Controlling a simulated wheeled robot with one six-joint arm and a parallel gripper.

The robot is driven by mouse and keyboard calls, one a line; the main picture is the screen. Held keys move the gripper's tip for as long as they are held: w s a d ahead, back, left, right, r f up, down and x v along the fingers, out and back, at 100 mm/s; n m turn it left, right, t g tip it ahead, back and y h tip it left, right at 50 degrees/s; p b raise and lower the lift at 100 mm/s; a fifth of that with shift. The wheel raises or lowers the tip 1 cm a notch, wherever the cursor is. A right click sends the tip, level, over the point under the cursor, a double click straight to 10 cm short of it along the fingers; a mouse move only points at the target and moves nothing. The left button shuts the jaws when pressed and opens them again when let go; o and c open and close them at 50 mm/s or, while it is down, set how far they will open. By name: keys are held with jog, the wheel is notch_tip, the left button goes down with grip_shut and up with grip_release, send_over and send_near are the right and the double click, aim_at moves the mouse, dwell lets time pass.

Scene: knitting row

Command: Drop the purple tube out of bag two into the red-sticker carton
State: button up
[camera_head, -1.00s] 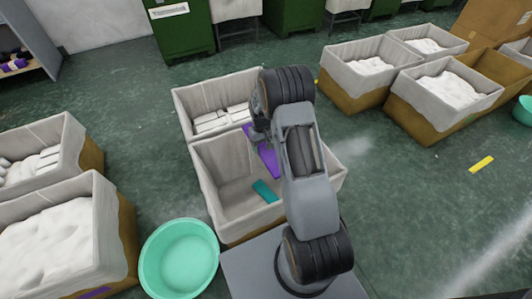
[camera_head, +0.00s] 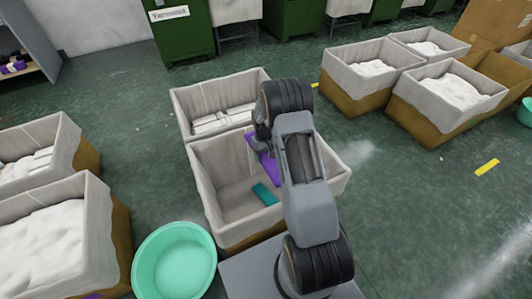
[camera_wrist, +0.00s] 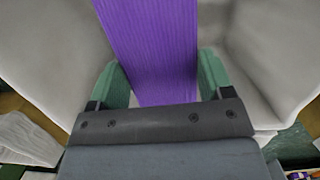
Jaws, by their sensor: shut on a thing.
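My gripper (camera_wrist: 160,78) is shut on a flat, ribbed purple tube (camera_wrist: 152,35), with one green finger on each side of it. In the head view the purple tube (camera_head: 268,168) hangs or leans inside a grey-lined bag (camera_head: 212,190), partly hidden by my arm. I cannot tell whether its lower end touches the bag floor. A teal tube (camera_head: 265,194) lies on that floor. I cannot read any bag number and see no red sticker on a carton.
Behind stands a lined bag (camera_head: 184,108) with white bundles. A green basin (camera_head: 143,262) sits at the lower left. More lined bags (camera_head: 352,92) stand right and left. A brown carton (camera_head: 497,22) is at the upper right.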

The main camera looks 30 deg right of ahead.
jog(key=o, duration=0.9)
jog(key=shift+r, duration=0.15)
jog(key=r+p, duration=0.1)
jog(key=r, duration=0.3)
jog(key=w+r+p, duration=0.1)
jog(key=r, duration=0.4)
jog(key=w+r+p, duration=0.1)
jog(key=r, duration=0.3)
jog(key=shift+r+p, duration=0.25)
jog(key=shift+p, duration=0.1)
